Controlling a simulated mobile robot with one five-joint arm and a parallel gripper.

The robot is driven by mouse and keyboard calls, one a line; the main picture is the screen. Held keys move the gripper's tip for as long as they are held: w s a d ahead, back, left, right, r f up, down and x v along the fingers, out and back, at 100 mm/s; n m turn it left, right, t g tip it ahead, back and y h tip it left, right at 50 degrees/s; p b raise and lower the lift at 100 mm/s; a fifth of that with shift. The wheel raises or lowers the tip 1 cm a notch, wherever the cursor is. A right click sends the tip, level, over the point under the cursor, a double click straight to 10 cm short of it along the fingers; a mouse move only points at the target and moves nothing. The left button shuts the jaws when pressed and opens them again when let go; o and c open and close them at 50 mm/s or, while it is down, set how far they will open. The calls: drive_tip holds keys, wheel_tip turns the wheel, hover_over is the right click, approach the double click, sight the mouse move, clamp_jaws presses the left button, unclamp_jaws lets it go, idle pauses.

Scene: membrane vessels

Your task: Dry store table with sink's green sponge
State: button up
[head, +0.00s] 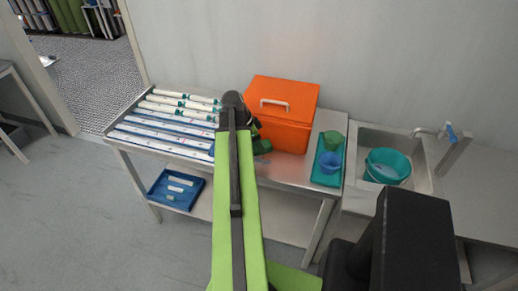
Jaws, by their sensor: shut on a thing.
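The steel store table (288,174) stands against the back wall, with a shiny bare strip along its front right. My gripper (258,137) is over the table, just left of the orange box and partly hidden behind my arm. It is shut on a small dark green thing (262,147), which looks like the green sponge and is low at the table top. I cannot tell whether it touches the surface. No water is clearly visible on the table. The sink (421,180) is to the right, with a teal bucket (387,166) in it.
An orange box (285,112) with a white handle stands close beside my gripper. White tubes (178,108) and blue-white racks (165,137) cover the table's left. A teal tray (327,178) holds green and blue vessels. A blue tray (176,205) is on the lower shelf.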

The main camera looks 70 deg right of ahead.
drive_tip(key=shift+s+f+b, duration=0.25)
drive_tip(key=shift+f+b, duration=0.25)
drive_tip(key=shift+b, duration=0.05)
wheel_tip(320, 180, down, 5)
drive_tip(key=b, duration=0.4)
drive_tip(key=shift+r+b, duration=0.1)
drive_tip(key=shift+b, duration=0.3)
drive_tip(key=shift+f+b, duration=1.05)
